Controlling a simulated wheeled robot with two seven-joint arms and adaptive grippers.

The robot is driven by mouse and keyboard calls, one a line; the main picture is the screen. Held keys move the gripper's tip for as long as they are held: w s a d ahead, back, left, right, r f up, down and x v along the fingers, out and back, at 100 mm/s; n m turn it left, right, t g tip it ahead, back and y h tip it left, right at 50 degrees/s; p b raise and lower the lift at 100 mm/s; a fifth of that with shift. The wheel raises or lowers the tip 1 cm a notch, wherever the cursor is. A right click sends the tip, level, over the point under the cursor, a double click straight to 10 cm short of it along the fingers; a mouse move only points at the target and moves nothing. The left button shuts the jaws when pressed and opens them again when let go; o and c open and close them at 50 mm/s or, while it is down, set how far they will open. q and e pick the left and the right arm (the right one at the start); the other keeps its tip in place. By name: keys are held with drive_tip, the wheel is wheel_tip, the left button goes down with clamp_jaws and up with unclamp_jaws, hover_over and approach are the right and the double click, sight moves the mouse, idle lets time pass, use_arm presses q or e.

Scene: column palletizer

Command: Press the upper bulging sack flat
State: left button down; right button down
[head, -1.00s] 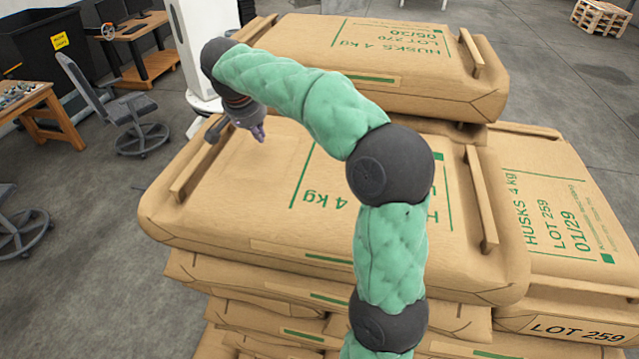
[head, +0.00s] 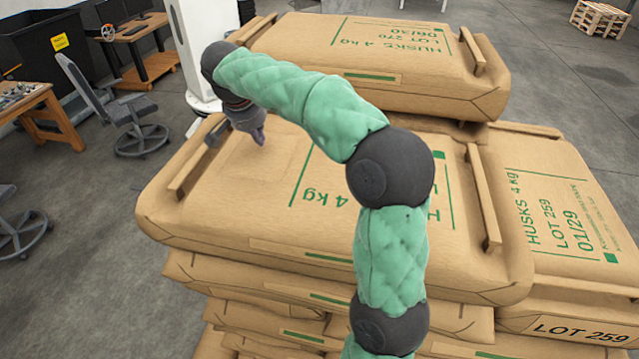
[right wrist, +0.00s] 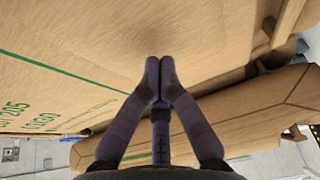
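A tan paper sack (head: 250,215) with green print lies on top of the near stack, with a raised strip at each end. Its top looks gently rounded. My right gripper (head: 260,141) points down at the left part of this top, near the left strip. In the right wrist view its fingers (right wrist: 159,68) are together with nothing between them. The fingertips are at the sack's surface (right wrist: 90,45), where a faint shaded patch shows; I cannot tell firm contact. My arm hides part of the sack's print. My left gripper is not in view.
Another sack (head: 400,60) lies behind, also high. A lower sack (head: 560,200) lies to the right. More sacks (head: 265,290) are stacked below. A grey chair (head: 125,115), workbench (head: 35,105) and black bin (head: 40,50) stand at left. Open floor lies between.

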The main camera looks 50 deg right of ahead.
sight(260, 151)
drive_tip(key=shift+f+b, duration=1.2)
drive_tip(key=shift+f, duration=0.35)
drive_tip(key=shift+s+a+f, duration=0.1)
drive_tip(key=shift+a+f, duration=0.1)
drive_tip(key=shift+f, duration=0.2)
idle(1.1)
drive_tip(key=r+p, duration=0.5)
drive_tip(key=r, duration=0.2)
drive_tip(key=shift+d+r, duration=0.2)
wheel_tip(260, 151, up, 2)
drive_tip(key=shift+r+p, duration=0.2)
drive_tip(key=shift+p, duration=0.25)
idle(0.5)
